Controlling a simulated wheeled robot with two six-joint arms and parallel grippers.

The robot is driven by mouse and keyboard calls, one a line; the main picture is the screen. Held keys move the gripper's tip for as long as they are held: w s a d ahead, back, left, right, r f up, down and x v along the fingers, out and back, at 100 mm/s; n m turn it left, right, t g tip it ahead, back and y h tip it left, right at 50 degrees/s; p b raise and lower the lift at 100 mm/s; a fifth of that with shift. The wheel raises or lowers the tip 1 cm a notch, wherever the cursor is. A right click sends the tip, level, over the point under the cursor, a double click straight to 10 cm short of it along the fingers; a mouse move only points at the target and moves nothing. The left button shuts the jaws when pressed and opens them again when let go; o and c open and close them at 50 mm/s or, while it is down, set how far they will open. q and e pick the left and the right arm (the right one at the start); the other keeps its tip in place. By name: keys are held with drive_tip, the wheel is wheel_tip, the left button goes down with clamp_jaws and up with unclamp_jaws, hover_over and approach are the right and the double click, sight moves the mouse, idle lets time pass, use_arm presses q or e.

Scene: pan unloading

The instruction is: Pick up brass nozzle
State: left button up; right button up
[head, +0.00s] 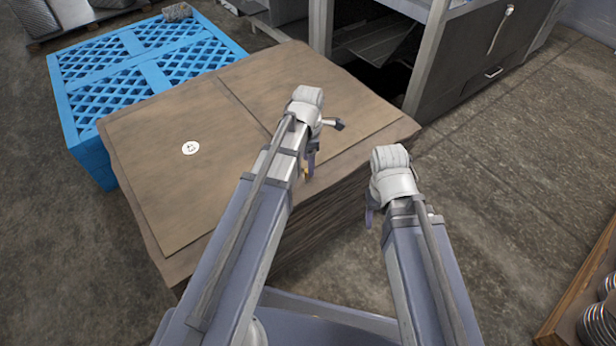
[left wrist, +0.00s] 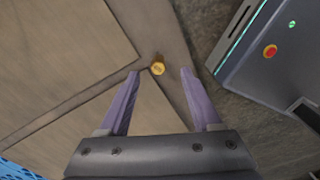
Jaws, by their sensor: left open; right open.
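The brass nozzle (left wrist: 158,68) is a small gold round piece on the brown stack top, seen end-on in the left wrist view. In the head view a bit of the nozzle (head: 305,173) shows beside my left gripper (head: 313,158), mostly covered by it. In the left wrist view my left gripper (left wrist: 160,74) is open, with the nozzle between its fingertips in the picture and no finger visibly touching it. My right gripper (head: 400,212) is open and empty, right of the stack.
A blue lattice pallet box (head: 88,150) stands behind left. A grey machine (head: 470,60) stands at the back right. Concrete floor on the right is mostly clear.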

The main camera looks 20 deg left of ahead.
use_arm(q)
drive_tip(key=shift+w+a+f+b, duration=0.1)
drive_tip(key=shift+f+b, duration=2.5)
drive_tip(key=shift+f, duration=0.05)
drive_tip(key=shift+r, duration=0.1)
drive_tip(key=shift+c, duration=0.2)
clamp_jaws()
